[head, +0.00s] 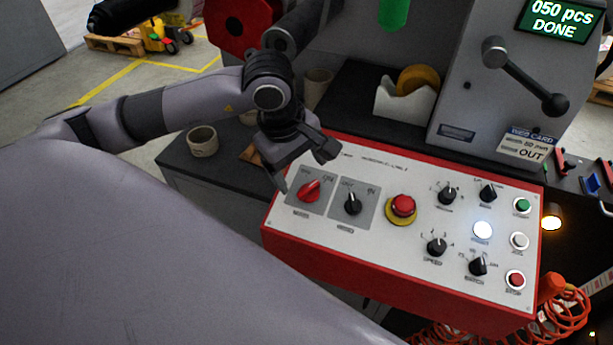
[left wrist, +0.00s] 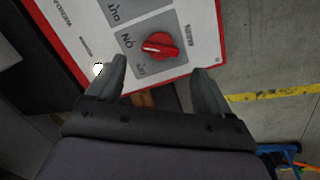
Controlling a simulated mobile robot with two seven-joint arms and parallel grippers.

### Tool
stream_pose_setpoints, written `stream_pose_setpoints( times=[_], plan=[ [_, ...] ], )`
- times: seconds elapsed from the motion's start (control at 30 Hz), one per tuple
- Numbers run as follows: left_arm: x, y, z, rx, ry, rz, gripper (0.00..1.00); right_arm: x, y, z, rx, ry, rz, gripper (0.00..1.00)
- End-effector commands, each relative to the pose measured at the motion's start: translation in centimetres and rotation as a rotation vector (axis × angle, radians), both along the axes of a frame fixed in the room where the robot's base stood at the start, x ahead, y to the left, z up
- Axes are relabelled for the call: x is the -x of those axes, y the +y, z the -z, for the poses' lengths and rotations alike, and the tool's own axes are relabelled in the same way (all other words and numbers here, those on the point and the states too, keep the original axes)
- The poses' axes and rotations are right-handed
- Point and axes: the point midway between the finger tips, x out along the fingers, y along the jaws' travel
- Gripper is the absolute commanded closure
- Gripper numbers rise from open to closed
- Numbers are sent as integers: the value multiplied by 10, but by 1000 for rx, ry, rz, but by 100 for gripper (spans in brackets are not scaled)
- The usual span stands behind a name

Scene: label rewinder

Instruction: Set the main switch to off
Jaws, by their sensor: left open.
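The main switch is a red rotary knob (head: 308,190) on a grey plate at the left end of the control panel (head: 375,237). It also shows in the left wrist view (left wrist: 158,46), just beyond the fingertips. Its handle lies slanted, in line with the ON label rather than the OFF label. My left gripper (head: 304,168) is open and empty, above and behind the knob in the head view. In the left wrist view, the open fingers (left wrist: 160,70) are spread on either side of the knob's near side, apart from it. My right gripper is out of view.
A black rotary switch (head: 352,202) and a red emergency button (head: 403,205) sit to the right of the main switch. Several dials and buttons follow. Behind stands the grey machine with a display (head: 558,20) reading "050 pcs DONE". A mug (head: 202,141) stands left of the panel.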

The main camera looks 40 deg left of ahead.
Motion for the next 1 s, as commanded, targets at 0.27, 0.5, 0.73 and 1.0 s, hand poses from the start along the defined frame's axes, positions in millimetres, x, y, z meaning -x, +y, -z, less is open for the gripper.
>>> stream_pose_setpoints(
  times=[0.27,0.5,0.73,1.0],
  plan=[
    [-8,-4,38,5,5,-1,19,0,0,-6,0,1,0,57],
    [-10,-4,46,4,1,0,19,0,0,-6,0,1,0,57],
    [-10,-4,46,5,2,0,48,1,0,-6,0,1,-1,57],
    [-10,-5,46,6,1,-5,75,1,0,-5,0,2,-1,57]
  ],
)
